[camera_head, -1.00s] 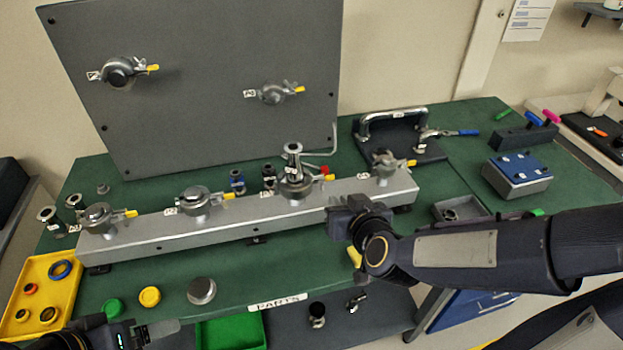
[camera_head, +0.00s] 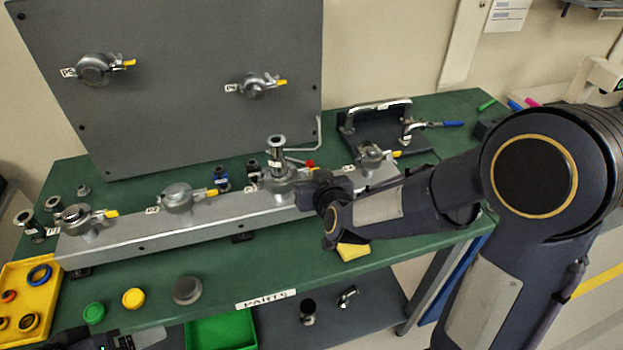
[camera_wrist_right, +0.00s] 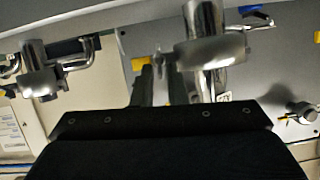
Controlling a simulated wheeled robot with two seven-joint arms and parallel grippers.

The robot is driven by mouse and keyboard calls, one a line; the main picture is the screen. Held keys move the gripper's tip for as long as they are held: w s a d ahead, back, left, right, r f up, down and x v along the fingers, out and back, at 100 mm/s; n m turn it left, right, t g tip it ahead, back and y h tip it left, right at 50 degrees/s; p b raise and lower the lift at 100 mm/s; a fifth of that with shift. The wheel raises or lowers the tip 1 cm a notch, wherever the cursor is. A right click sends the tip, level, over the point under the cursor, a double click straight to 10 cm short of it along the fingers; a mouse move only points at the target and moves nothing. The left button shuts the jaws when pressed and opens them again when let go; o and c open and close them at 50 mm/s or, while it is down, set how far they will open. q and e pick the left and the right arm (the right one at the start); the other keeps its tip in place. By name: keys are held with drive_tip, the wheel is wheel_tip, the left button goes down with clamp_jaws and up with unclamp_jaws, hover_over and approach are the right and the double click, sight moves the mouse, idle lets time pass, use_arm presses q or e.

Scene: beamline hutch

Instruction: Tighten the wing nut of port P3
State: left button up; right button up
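Port P3, which I take to be the third clamp (camera_head: 280,178) along the grey bar, carries an upright metal fitting (camera_head: 276,145); its label is too small to read surely. My right gripper (camera_head: 312,183) is at its right side and hides its yellow-tipped wing nut. In the right wrist view the clamp (camera_wrist_right: 208,55) stands just right of the fingers. The wing nut (camera_wrist_right: 158,63), with a yellow tip, shows beyond the gap between the two dark fingers (camera_wrist_right: 164,88), which look apart; contact cannot be told. My left gripper (camera_head: 148,337) is partly in view at the bottom left.
The grey bar (camera_head: 150,238) bears other clamps, at left (camera_head: 80,218) and right (camera_head: 370,157). A grey panel (camera_head: 180,60) stands behind. A yellow tray (camera_head: 50,270), a green bin (camera_head: 222,333) and loose caps lie in front. A yellow block (camera_head: 352,251) lies below my right wrist.

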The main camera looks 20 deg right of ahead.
clamp_jaws()
drive_tip(key=shift+d+f+m+t+y+b, duration=0.25)
drive_tip(key=shift+f+m+t+y+b, duration=0.55)
drive_tip(key=shift+m+b, duration=4.8)
drive_tip(key=shift+d+f+m+t+y+b, duration=0.3)
drive_tip(key=shift+m+t+y+b, duration=0.95)
drive_tip(key=shift+b, duration=8.8)
drive_tip(key=shift+d+f+m+t+y+b, duration=0.15)
drive_tip(key=shift+f+m+t+y+b, duration=0.75)
drive_tip(key=shift+m+b, duration=4.65)
drive_tip(key=n+b, duration=0.4)
drive_tip(key=shift+r+n+y+b, duration=0.25)
drive_tip(key=shift+r+n+b, duration=0.05)
drive_tip(key=shift+r, duration=0.05)
unclamp_jaws()
